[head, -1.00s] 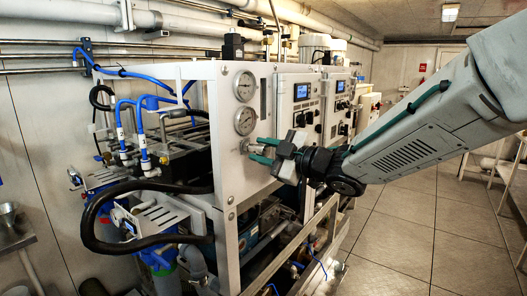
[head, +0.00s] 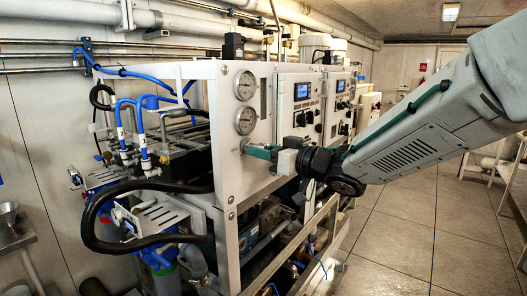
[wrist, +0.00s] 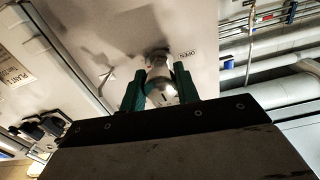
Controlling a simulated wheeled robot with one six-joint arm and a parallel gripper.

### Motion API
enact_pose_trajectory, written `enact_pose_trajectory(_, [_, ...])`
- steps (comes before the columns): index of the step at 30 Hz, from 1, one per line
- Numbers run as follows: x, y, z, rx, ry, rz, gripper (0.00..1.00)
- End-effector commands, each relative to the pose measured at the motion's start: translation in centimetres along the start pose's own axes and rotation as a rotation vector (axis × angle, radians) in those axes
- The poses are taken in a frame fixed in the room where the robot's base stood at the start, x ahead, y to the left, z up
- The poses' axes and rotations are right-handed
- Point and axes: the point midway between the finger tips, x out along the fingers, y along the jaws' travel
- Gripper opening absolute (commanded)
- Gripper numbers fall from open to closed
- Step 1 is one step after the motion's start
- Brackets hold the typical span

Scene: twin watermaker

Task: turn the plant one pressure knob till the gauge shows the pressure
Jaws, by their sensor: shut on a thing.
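The pressure knob (wrist: 160,82) is a pale metal cylinder standing out from the white panel in the wrist view. My gripper (wrist: 159,88) has its two green fingers on either side of the knob, shut on it. In the head view my gripper (head: 258,151) reaches the panel's front face just below the gauges, and the fingers mostly hide the knob. Two round gauges sit above it, an upper gauge (head: 245,85) and a lower gauge (head: 246,121). Their needles are too small to read. In the wrist view an "OPEN" label (wrist: 188,54) is beside the knob.
A control cabinet (head: 302,98) with a lit screen and black knobs stands right of the panel. Blue hoses (head: 140,125) and a thick black hose (head: 88,215) are at the left. A metal rail (head: 290,245) runs low in front. The floor (head: 400,240) at right is clear.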

Motion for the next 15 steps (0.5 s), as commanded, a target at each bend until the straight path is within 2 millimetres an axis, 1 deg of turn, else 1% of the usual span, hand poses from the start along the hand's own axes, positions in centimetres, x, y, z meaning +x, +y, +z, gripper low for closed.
enact_pose_trajectory(6, [-0.04, 0.01, 0.15, 0.128, -0.003, 0.002, 0.08])
enact_pose_trajectory(15, [-0.04, 0.0, 0.16, 0.215, -0.003, 0.002, 0.08])
